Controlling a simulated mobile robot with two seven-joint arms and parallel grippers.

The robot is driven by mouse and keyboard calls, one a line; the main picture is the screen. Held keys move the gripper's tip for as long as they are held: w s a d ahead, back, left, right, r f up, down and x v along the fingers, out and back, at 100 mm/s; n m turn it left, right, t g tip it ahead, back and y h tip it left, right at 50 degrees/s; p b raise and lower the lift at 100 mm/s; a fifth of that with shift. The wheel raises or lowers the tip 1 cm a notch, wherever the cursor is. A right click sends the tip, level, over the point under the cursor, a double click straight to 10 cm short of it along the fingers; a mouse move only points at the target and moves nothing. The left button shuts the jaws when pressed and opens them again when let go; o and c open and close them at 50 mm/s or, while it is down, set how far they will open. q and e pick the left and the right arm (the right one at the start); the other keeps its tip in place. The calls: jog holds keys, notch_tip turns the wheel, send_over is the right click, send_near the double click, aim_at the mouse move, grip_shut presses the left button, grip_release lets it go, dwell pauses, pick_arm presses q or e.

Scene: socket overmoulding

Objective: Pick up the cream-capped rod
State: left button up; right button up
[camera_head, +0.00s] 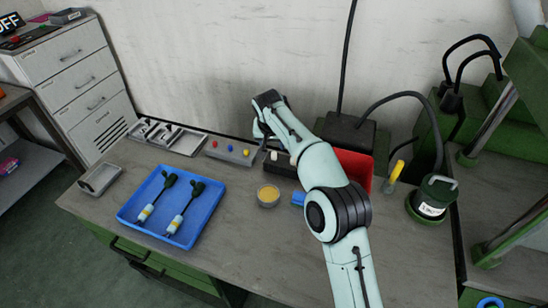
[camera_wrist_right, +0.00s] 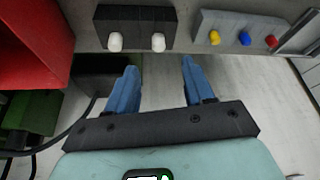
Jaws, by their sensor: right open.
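Two cream-white caps, one on the left (camera_wrist_right: 115,41) and one on the right (camera_wrist_right: 158,42), stand on a black block (camera_wrist_right: 135,16) at the top of the right wrist view. In the head view a cream cap (camera_head: 274,155) shows on the black block (camera_head: 282,169), partly behind my right arm. The rods under the caps are hidden. My right gripper (camera_wrist_right: 159,68) has its blue fingers apart with nothing between them; the caps lie beyond the fingertips in that view. My left gripper is in neither view.
A grey block (camera_head: 217,153) with red, blue and yellow caps stands left of the black block. A red bin (camera_head: 358,165) is to its right. A blue tray (camera_head: 205,217) with two tools and a round yellow-filled dish (camera_head: 268,194) are nearer the front.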

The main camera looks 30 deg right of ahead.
aim_at(274, 153)
jog(key=x, duration=0.8)
jog(key=shift+w+d+f, duration=0.1)
jog(key=shift+d, duration=0.05)
grip_shut()
